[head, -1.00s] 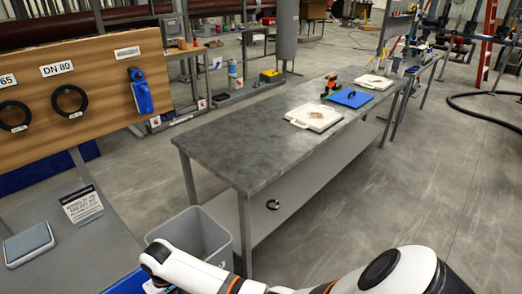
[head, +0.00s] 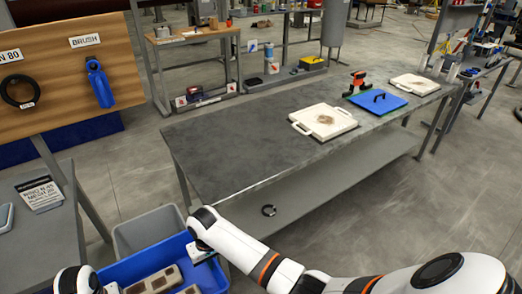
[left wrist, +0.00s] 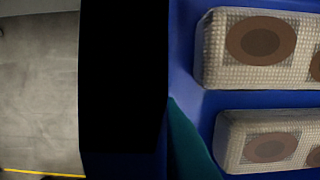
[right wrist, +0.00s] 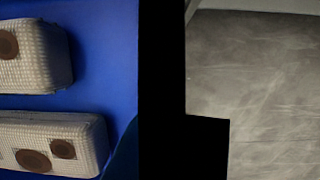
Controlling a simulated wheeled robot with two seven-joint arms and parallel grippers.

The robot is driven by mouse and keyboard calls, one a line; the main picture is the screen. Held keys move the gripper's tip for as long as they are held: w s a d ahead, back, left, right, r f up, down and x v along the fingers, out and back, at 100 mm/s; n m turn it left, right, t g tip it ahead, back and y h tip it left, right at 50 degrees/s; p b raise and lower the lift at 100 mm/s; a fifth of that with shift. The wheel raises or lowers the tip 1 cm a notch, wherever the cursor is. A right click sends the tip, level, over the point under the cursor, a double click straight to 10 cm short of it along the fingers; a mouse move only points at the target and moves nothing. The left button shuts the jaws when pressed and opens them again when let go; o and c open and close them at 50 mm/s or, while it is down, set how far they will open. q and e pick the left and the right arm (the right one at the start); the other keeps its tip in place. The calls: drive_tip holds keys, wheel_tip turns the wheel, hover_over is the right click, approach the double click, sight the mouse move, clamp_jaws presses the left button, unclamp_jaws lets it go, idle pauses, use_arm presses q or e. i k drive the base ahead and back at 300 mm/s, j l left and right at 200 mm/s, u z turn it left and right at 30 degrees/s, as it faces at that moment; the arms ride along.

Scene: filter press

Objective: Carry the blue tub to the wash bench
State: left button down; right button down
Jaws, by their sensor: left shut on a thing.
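The blue tub (head: 160,253) is at the bottom left of the head view, partly cut off by the frame edge. Pale blocks (head: 157,281) with brown round patches lie inside it; they also show in the left wrist view (left wrist: 258,48) and the right wrist view (right wrist: 50,140). My right gripper (head: 203,252) is at the tub's right wall and appears shut on it. My left gripper (head: 88,287) is at its left side, shut on the tub, mostly cut off. Black finger shapes hide the grasped edges in both wrist views. Which bench is the wash bench is not marked.
A grey bin (head: 148,231) stands just beyond the tub. A tool board (head: 60,70) is at left. Floor at right is clear.

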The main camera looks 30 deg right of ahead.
sight(239, 156)
drive_tip(key=k+l, duration=0.1)
drive_tip(key=l, duration=1.8)
drive_tip(key=k, duration=0.05)
